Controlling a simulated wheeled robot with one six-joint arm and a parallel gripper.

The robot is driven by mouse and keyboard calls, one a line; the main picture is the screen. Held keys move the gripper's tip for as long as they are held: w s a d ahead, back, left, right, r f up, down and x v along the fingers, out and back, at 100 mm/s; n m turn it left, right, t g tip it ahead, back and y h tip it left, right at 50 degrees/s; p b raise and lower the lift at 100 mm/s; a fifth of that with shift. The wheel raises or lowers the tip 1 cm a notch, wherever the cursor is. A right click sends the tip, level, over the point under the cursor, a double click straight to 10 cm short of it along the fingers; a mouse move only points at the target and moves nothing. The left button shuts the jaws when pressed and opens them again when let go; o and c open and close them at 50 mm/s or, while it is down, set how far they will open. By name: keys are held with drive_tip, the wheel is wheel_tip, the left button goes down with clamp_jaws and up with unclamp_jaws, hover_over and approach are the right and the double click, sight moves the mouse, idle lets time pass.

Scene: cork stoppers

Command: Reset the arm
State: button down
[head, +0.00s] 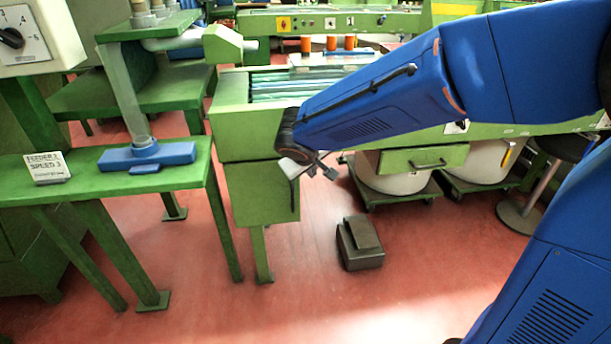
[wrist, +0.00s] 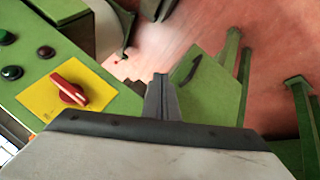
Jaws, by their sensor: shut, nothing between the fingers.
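My gripper (head: 322,170) shows in the head view at the end of my blue arm, in front of the green machine and above the red floor. It is empty. In the wrist view my gripper's fingers (wrist: 160,92) are together at the centre, with nothing between them. The arm reaches in from the right and hides part of the machine behind it.
A green bench (head: 110,180) with a blue fixture (head: 147,155) and a label card (head: 47,167) stands at left. A dark box (head: 360,245) lies on the floor. A red switch on a yellow plate (wrist: 45,100) is at left in the wrist view. White drums (head: 395,180) stand behind.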

drive_tip(key=s+d+r+m+g, duration=0.1)
drive_tip(key=s+d+r+m, duration=0.15)
drive_tip(key=s+d, duration=0.55)
drive_tip(key=s+d+r+m+g, duration=0.1)
drive_tip(key=s+d+r, duration=0.3)
drive_tip(key=d, duration=0.6)
drive_tip(key=s+d+f+m+y, duration=0.1)
drive_tip(key=s+d, duration=0.1)
drive_tip(key=s, duration=0.6)
drive_tip(key=s+d+f+m, duration=0.1)
drive_tip(key=s+d, duration=0.2)
drive_tip(key=s, duration=0.6)
drive_tip(key=shift+s+d+f+m+y, duration=0.2)
drive_tip(key=shift+s+f+m+y, duration=0.1)
drive_tip(key=shift+m+y, duration=0.1)
drive_tip(key=shift+r, duration=0.1)
